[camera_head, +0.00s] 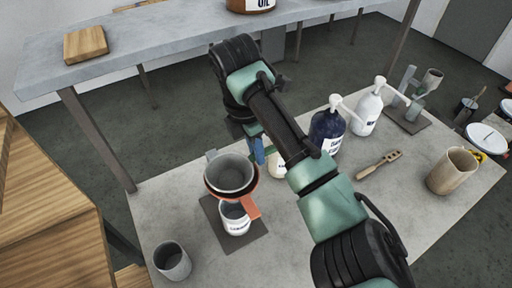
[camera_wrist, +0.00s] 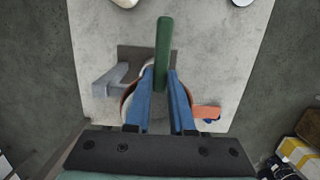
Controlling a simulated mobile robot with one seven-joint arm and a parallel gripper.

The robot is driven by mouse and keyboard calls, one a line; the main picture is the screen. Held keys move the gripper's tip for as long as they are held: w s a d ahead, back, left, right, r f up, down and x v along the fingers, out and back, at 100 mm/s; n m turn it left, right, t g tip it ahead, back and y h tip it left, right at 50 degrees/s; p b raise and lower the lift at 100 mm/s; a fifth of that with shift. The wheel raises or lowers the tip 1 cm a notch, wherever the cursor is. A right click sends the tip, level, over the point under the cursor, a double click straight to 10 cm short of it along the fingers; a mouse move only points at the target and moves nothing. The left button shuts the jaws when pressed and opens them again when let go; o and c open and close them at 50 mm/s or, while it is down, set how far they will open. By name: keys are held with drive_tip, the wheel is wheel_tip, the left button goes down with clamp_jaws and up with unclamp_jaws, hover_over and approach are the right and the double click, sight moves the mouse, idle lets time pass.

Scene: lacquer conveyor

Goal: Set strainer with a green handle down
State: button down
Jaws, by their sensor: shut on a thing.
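In the wrist view the green handle (camera_wrist: 164,48) of the strainer stands between the blue fingers of my gripper (camera_wrist: 160,85), which is shut on it. In the head view my gripper (camera_head: 258,150) is beside a deep grey bowl (camera_head: 231,172), probably the strainer's; the handle cannot be made out there. An orange ring with a tab (camera_head: 250,206) surrounds the bowl's lower part. A white labelled can (camera_head: 235,219) stands below on a dark mat (camera_head: 254,241). Whether the bowl rests in the ring cannot be told.
A grey cup (camera_head: 172,262) stands at the table's front left. A dark blue pump bottle (camera_head: 325,132), a white pump bottle (camera_head: 367,114), a wooden tool (camera_head: 380,165) and a beige mug (camera_head: 452,172) stand or lie to the right. A grey post (camera_head: 211,155) is beside the bowl.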

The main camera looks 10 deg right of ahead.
sight(249, 162)
drive_tip(key=shift+f, duration=0.2)
drive_tip(key=c, duration=0.8)
unclamp_jaws()
drive_tip(key=shift+r, duration=0.15)
drive_tip(key=r, duration=0.4)
drive_tip(key=a+r, duration=0.1)
drive_tip(key=r, duration=0.3)
drive_tip(key=r+p, duration=0.1)
drive_tip(key=r, duration=0.3)
drive_tip(key=shift+s+a, duration=0.35)
